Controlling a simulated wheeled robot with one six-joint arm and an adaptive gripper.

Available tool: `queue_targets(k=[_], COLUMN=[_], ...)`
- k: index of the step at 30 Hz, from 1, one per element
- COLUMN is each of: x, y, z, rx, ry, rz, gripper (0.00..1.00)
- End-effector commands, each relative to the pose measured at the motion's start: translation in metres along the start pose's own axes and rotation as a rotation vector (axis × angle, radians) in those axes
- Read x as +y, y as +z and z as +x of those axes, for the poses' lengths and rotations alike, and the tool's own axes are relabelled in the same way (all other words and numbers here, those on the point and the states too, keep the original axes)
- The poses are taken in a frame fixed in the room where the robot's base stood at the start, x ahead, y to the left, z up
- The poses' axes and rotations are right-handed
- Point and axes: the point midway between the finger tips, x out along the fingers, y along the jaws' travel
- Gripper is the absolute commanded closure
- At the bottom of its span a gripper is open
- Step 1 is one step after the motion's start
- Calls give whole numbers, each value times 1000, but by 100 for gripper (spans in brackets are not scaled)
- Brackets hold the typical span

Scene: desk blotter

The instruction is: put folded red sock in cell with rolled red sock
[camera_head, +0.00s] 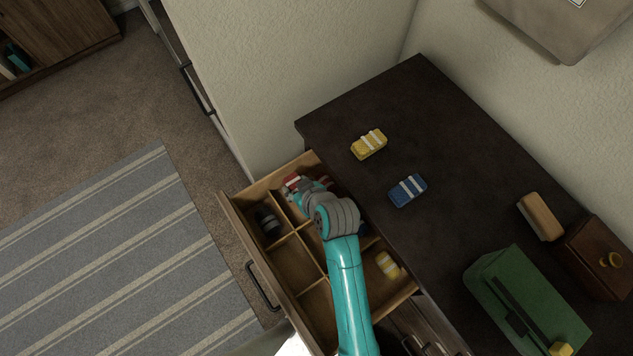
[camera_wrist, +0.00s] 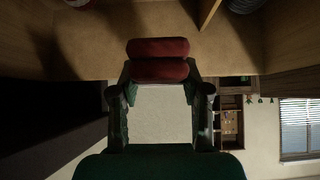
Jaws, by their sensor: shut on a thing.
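My gripper (camera_head: 308,194) reaches down into the far part of the open drawer (camera_head: 236,213). In the wrist view its two fingers (camera_wrist: 159,84) are shut on the folded red sock (camera_wrist: 158,60), which spans between the fingertips. The rolled red sock (camera_head: 291,181), red with white, lies in the far cell of the drawer, close beside the gripper. Its edge also shows at the top left of the wrist view (camera_wrist: 76,3). My arm hides part of this cell. I cannot tell whether the held sock touches the cell floor.
A dark rolled sock (camera_head: 268,222) lies in the adjoining cell, past a wooden divider (camera_wrist: 210,13). A rolled yellow sock (camera_head: 387,265) lies in a nearer cell. A folded yellow sock (camera_head: 369,144) and folded blue sock (camera_head: 408,190) rest on the dark dresser top (camera_head: 450,150).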

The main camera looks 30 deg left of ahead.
Motion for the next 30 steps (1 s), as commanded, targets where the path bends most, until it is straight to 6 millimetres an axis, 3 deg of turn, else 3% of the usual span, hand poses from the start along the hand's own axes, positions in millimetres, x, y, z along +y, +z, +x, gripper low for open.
queue_targets(k=[24,30], x=[0,0], y=[72,75], z=[72,76], rx=[0,2], ry=[0,1], rz=[1,-1], gripper=[77,77])
